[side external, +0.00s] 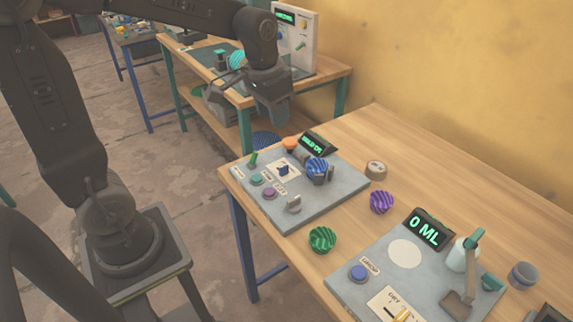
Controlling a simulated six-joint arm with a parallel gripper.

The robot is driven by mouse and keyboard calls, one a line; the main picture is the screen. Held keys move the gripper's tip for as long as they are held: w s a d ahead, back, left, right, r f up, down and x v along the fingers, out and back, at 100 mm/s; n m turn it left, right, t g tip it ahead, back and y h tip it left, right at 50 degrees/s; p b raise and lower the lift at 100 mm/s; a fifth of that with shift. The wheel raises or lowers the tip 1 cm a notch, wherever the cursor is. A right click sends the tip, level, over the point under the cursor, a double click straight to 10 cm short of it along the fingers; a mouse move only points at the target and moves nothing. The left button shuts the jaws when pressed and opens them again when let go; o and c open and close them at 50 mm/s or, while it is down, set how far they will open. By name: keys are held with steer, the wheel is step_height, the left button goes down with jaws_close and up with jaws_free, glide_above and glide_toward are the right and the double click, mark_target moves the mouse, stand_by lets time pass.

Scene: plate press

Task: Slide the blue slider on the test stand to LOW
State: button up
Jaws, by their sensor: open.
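The grey panel that looks like the test stand (316,205) lies on the wooden table. A small dark blue slider (284,170) sits on a white plate near the panel's middle left. The plate's markings are too small to read, so I cannot tell which setting it is at. My gripper (274,124) hangs above and behind the panel in the side external view, pointing down. It is open, empty and apart from the slider.
The panel also carries a green lever (253,158), teal and purple buttons, a grey knob (293,204) and a lit display (317,144). A second panel reads 0 ML (428,231) at the right.

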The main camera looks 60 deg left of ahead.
steer(key=g, duration=0.2)
glide_toward(287, 164)
step_height(287, 164, down, 10)
steer(key=shift+s+a+f, duration=0.1)
steer(key=shift+a+f, duration=0.05)
stand_by(0.3)
jaws_close()
stand_by(0.4)
